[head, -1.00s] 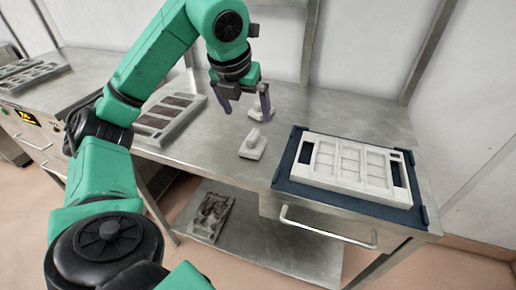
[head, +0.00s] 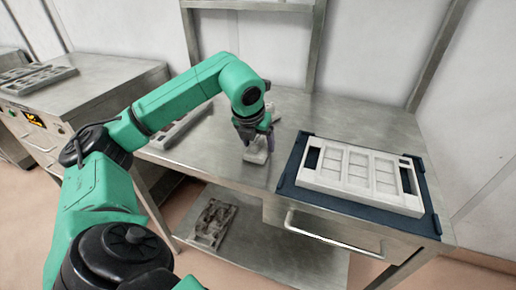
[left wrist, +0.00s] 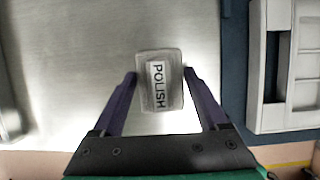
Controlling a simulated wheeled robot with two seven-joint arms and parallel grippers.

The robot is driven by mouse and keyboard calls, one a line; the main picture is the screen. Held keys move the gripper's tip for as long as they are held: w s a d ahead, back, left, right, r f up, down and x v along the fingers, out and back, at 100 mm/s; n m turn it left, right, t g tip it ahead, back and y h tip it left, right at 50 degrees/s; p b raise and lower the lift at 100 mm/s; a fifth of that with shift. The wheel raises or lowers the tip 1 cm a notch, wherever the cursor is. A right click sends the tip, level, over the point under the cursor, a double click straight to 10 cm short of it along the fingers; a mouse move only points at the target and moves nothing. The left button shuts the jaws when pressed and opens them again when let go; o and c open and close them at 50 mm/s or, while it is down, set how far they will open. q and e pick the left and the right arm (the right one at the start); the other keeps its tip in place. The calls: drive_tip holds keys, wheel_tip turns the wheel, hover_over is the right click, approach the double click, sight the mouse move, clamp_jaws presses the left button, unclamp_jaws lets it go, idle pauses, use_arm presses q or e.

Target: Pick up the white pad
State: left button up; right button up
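A pale, blocky pad (head: 256,157) sits on the steel table, left of the dark blue mat. In the left wrist view the pad (left wrist: 161,95) is seen from above, greyish, with a white label reading POLISH. My left gripper (head: 257,142) is over this pad and hides much of it in the head view. In the left wrist view my left gripper (left wrist: 159,76) is open, with one purple finger on each side of the pad and narrow gaps. A second white piece (head: 270,107) stands farther back, partly behind my arm. My right gripper is not in view.
A white compartmented tray (head: 360,177) lies on a dark blue mat (head: 290,172) to the right. Another tray (head: 180,128) lies left, partly behind my arm. A dark patterned block (head: 213,222) is on the lower shelf. The table's back right is clear.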

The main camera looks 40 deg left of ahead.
use_arm(q)
drive_tip(key=c, duration=0.7)
wheel_tip(320, 180, up, 13)
drive_tip(key=p, duration=0.3)
wheel_tip(320, 180, up, 7)
drive_tip(key=p, duration=0.5)
hover_over(259, 138)
drive_tip(key=shift+s, duration=0.15)
